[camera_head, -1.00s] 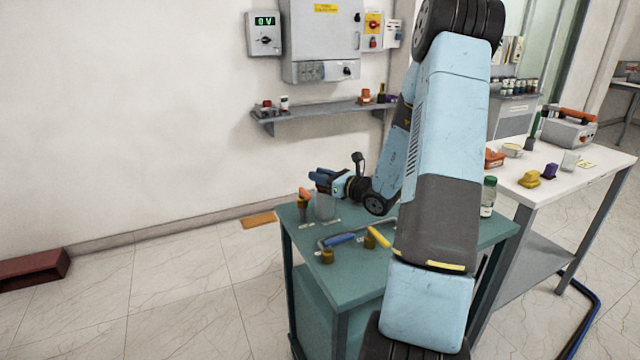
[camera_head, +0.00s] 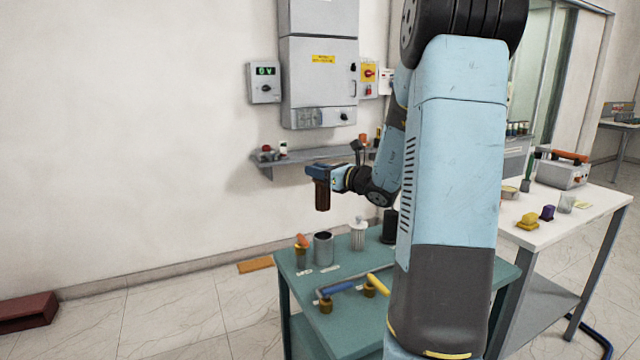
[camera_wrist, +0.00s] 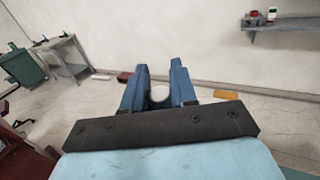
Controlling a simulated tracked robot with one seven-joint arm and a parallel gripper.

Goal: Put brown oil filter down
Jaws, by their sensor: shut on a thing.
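My gripper (camera_head: 320,171) has blue fingers and is shut on the brown oil filter (camera_head: 322,194), a dark brown cylinder hanging upright below the fingers. It is held in the air above the back left part of the green table (camera_head: 345,345), clear of the things there. In the wrist view my gripper (camera_wrist: 160,85) shows two blue fingers with a pale round end between them, likely the filter's top. A grey open can (camera_head: 323,248) stands on the table below the filter. A white ribbed filter (camera_head: 358,234) and a dark cylinder (camera_head: 390,227) stand to its right.
An orange-topped item (camera_head: 302,247) stands left of the can. A wall shelf (camera_head: 290,160) with small items is behind, below a grey cabinet (camera_head: 320,75). A white table (camera_head: 570,205) is at the right.

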